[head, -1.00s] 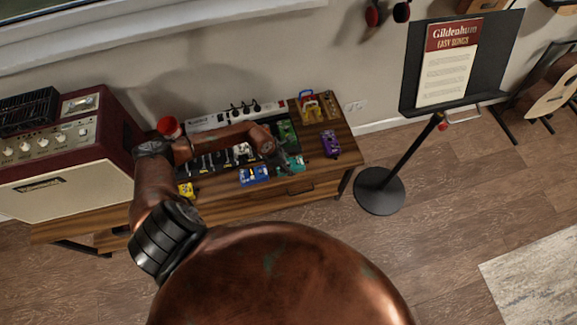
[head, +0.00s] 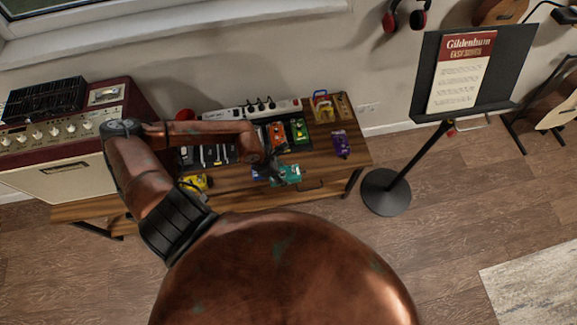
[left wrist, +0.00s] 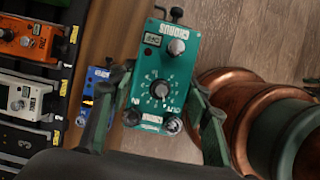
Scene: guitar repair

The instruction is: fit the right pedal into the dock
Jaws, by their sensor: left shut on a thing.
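My left gripper (head: 272,172) is shut on a teal pedal (head: 288,175) near the front edge of the table. In the left wrist view the teal pedal (left wrist: 165,72), labelled CHORUS, sits between the two fingers (left wrist: 158,115). The dock looks like the dark pedalboard (head: 215,155) behind my gripper, with an orange pedal (head: 277,134) and a green pedal (head: 299,130) in it. The left wrist view also shows a white pedal (left wrist: 25,97) in it and a bay marked 3 (left wrist: 20,140). My arm hides part of the board. My right gripper is out of view.
A blue pedal (left wrist: 97,85) lies between the board and the teal pedal. A yellow pedal (head: 195,183) is at the front left, a purple pedal (head: 341,144) at the right. A power strip (head: 252,108) runs behind the board. An amplifier (head: 60,150) stands left, a music stand (head: 386,190) right.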

